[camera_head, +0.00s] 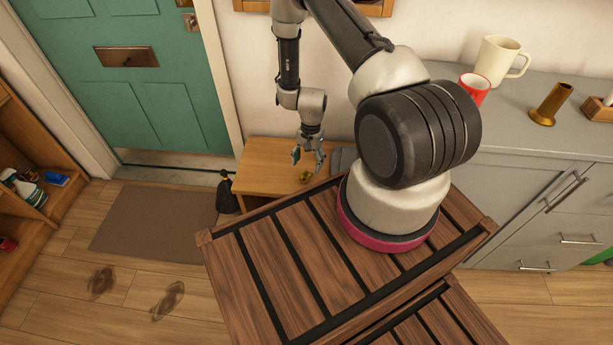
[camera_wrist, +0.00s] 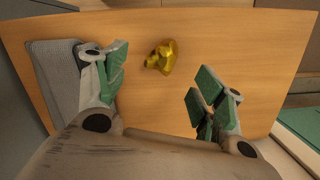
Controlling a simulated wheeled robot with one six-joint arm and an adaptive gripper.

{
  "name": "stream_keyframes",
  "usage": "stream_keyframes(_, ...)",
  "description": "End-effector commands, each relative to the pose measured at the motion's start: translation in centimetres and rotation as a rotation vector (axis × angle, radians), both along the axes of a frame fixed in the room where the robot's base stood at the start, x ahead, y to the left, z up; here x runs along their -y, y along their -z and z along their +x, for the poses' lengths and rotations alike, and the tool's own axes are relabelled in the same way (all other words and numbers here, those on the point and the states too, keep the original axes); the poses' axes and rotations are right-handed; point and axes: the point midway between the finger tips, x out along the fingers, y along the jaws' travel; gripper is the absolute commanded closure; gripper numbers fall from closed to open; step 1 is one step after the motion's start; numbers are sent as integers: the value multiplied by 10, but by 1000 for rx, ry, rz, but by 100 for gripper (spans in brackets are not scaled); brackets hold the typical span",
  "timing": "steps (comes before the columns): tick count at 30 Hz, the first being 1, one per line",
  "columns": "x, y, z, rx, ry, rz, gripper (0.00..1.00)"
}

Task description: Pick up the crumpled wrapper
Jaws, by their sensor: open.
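The crumpled wrapper (camera_wrist: 161,57) is a small shiny gold lump. It lies on a light wooden bench top (camera_wrist: 215,35), and the wrist view shows it ahead of my fingers and between their lines. In the head view the wrapper (camera_head: 305,176) is a small gold spot on the bench, just below my gripper. My gripper (camera_head: 308,156) points down above the bench. In the wrist view my gripper (camera_wrist: 158,82) has its green-padded fingers spread wide, with nothing between them. The wrapper looks apart from both fingers.
A grey folded cloth (camera_wrist: 55,75) lies at the bench's left end in the wrist view. The grey counter (camera_head: 540,115) holds a red cup (camera_head: 474,88) and a cream mug (camera_head: 497,60).

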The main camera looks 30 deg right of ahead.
Motion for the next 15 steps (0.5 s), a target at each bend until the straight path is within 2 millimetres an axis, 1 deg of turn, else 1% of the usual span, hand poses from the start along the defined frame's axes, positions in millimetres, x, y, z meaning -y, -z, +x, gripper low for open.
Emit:
stream_keyframes(9, -6, 46, -4, -1, -2, 0, 31)
stream_keyframes(12, -7, 56, -4, 0, -2, 0, 31)
stream_keyframes(15, -8, 59, -5, 0, -3, 0, 31)
